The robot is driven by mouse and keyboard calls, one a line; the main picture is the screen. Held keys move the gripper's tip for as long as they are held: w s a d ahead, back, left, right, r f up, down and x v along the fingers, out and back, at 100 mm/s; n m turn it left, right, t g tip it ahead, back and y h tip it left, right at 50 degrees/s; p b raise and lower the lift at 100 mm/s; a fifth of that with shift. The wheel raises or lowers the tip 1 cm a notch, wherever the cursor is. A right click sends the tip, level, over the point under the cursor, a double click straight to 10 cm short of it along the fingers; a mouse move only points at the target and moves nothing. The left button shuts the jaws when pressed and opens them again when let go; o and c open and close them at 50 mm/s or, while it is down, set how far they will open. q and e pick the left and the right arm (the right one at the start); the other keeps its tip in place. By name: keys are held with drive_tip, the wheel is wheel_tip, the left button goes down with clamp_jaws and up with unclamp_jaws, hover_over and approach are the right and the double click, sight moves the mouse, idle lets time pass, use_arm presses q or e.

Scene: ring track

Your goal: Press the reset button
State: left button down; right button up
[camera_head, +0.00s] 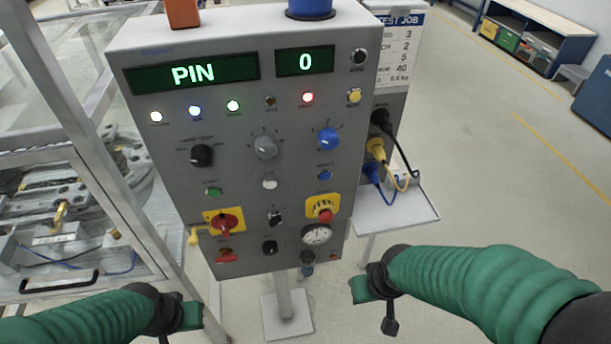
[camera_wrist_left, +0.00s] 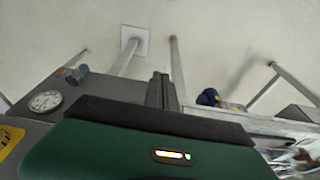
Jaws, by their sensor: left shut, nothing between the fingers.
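The grey control panel (camera_head: 240,130) stands upright ahead of me, with a "PIN" display and a "0" display. Its buttons include a blue one (camera_head: 325,175) below the blue knob, a white one (camera_head: 269,184), a green one (camera_head: 213,191) and a yellow one (camera_head: 354,96). Their labels are too small to read surely, so I cannot tell which is reset. My left gripper (camera_head: 190,316) is shut and empty, low and left of the panel, apart from it. My right gripper (camera_head: 376,290) is low and right of the panel, touching nothing; its fingers are unclear.
A red rotary switch (camera_head: 228,221) and a red emergency button (camera_head: 325,214) on a yellow plate sit low on the panel. Cables (camera_head: 388,172) hang at its right above a small shelf (camera_head: 398,210). A glazed machine enclosure (camera_head: 70,190) stands left.

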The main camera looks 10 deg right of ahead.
use_arm(q)
drive_tip(key=w+d+r+m+t+h+p, duration=0.1)
drive_tip(key=w+d+r+t+h+p, duration=0.2)
drive_tip(key=w+d, duration=0.4)
drive_tip(key=w+d+m+t+h+p, duration=0.1)
drive_tip(key=w+d+t+h+p, duration=0.15)
drive_tip(key=w+d+p, duration=0.55)
drive_tip(key=s+d+r+n+t+h+p, duration=0.1)
drive_tip(key=s+d+r+t+h, duration=0.1)
drive_tip(key=d+r, duration=0.4)
drive_tip(key=s+d+r+n+t+h+p, duration=0.1)
drive_tip(key=s+d+r+n+t+h, duration=0.1)
drive_tip(key=d, duration=1)
wheel_tip(320, 180, up, 5)
drive_tip(key=s+t+h, duration=0.1)
drive_tip(key=s+h, duration=0.1)
drive_tip(key=h, duration=0.1)
drive_tip(key=shift+f+t+h, duration=0.1)
drive_tip(key=shift+t+h, duration=0.15)
